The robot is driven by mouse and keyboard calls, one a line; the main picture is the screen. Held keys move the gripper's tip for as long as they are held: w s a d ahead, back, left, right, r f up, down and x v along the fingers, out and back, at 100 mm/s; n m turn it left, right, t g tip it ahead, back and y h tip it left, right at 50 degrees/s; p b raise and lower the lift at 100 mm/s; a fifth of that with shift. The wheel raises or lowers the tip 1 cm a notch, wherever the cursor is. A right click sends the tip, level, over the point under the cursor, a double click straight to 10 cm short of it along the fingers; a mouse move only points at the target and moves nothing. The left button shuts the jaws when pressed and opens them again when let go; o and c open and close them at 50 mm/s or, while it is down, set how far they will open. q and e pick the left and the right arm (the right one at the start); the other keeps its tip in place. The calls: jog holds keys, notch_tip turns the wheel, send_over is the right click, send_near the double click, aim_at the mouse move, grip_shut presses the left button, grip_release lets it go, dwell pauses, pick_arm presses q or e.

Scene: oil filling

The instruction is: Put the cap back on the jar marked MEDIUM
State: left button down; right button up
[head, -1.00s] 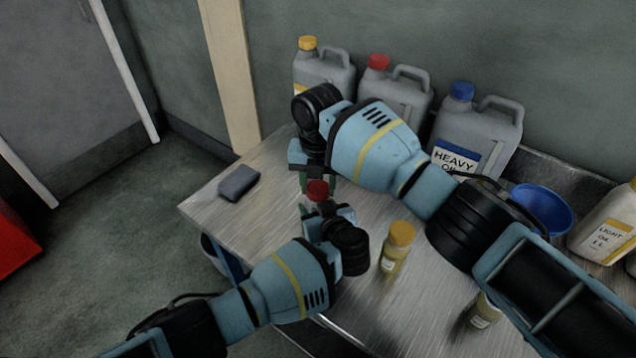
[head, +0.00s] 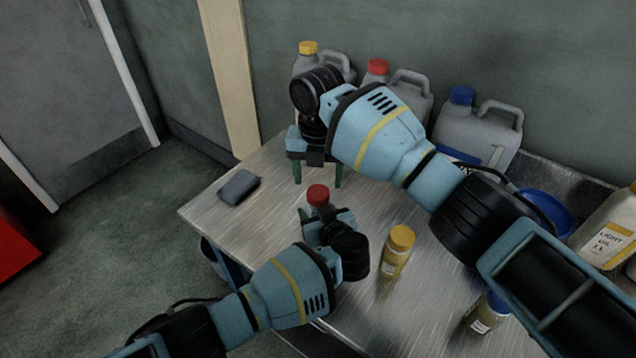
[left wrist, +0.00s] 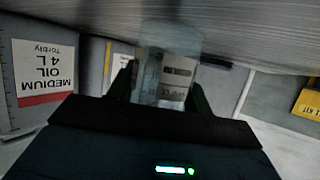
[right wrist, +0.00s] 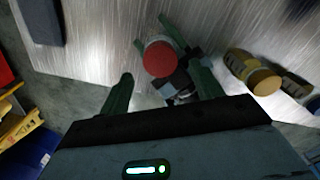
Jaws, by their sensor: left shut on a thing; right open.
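The jar with the red cap (head: 317,194) stands upright at the front left of the table, the cap on its top. My left gripper (head: 318,212) is shut on this jar. In the left wrist view the clear jar (left wrist: 168,62) with a pale label sits between its fingers; the label is too blurred to read. My right gripper (head: 318,176) is open and empty, above and behind the cap, fingers apart from it. In the right wrist view the red cap (right wrist: 160,58) lies between and beyond the open fingers.
A yellow-capped jar (head: 397,252) and a blue-capped jar (head: 488,314) stand to the right. Canisters with yellow, red (head: 376,68) and blue (head: 462,96) caps line the wall. A blue bowl (head: 552,212), light oil canister (head: 604,240) and dark grey block (head: 239,186) are on the table.

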aim_at(318, 191)
jog(key=shift+r, duration=0.2)
jog(key=shift+c, duration=0.3)
notch_tip(318, 191, up, 3)
jog(key=shift+w+f+n, duration=0.1)
jog(key=shift+f+n, duration=0.1)
jog(key=shift+n, duration=0.9)
jog(key=shift+r+n, duration=0.4)
jog(key=shift+n, duration=0.1)
jog(key=shift+f, duration=0.1)
jog(key=shift+f, duration=3.95)
jog(key=shift+c, duration=0.3)
